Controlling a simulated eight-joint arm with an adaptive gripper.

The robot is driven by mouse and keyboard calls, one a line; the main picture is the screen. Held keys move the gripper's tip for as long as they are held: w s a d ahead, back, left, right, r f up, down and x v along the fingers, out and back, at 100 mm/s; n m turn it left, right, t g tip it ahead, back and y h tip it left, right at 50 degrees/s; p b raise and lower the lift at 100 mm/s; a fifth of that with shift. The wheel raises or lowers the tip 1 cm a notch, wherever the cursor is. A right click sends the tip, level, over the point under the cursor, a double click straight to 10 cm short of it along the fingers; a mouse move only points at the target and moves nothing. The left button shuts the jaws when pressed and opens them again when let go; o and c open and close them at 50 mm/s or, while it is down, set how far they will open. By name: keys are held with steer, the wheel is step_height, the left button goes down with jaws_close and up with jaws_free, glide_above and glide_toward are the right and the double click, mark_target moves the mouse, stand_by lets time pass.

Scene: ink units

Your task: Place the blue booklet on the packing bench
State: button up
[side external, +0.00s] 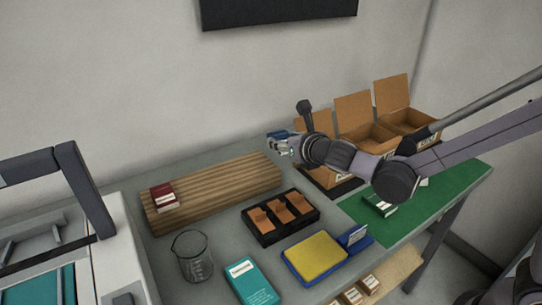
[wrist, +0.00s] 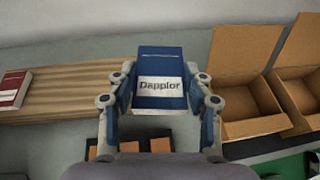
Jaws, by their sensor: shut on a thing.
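The blue booklet (wrist: 160,65) has a white label reading "Dapplor". In the wrist view it sits between the two fingers of my gripper (wrist: 160,97), which is shut on it. In the side view my gripper (side external: 285,146) holds it in the air near the right end of the ribbed wooden board, and only a small blue part shows. The grey bench top (side external: 222,220) lies below, with a green mat (side external: 440,195) over its right part. Which surface is the packing bench, I cannot tell for sure.
A red booklet (side external: 164,197) lies on the wooden board (side external: 225,190). Open cardboard boxes (side external: 368,135) stand at the back right. A black tray (side external: 262,238), a glass beaker (side external: 192,257), a teal box (side external: 250,283) and a yellow pad (side external: 314,256) crowd the front. A green-and-white item (side external: 379,206) lies on the mat.

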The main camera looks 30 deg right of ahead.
steer(key=s+d+f+m+h, duration=0.2)
steer(key=s+d, duration=0.7)
steer(key=s+d+f+m+g+h, duration=0.15)
steer(key=d+m+g+h, duration=0.3)
steer(key=d, duration=0.95)
steer(key=s+d+m+g+h, duration=0.25)
steer(key=d+m+h, duration=0.2)
steer(key=d, duration=1.05)
steer(key=s+d+f+m+g, duration=0.2)
steer(key=s+d+m+g, duration=0.9)
steer(key=s+d, duration=0.7)
steer(key=shift+n+g, duration=0.3)
steer(key=shift+n, duration=0.2)
steer(key=w+f, duration=0.2)
steer(key=w, duration=0.2)
steer(key=w+f, duration=0.2)
steer(key=w, duration=0.1)
steer(key=w+f, duration=0.2)
steer(key=w, duration=0.2)
steer(key=shift+w+a+f, duration=0.1)
steer(key=shift+w+f, duration=0.15)
steer(key=shift+w, duration=0.1)
steer(key=shift+f, duration=1.95)
steer(key=shift+f, duration=0.15)
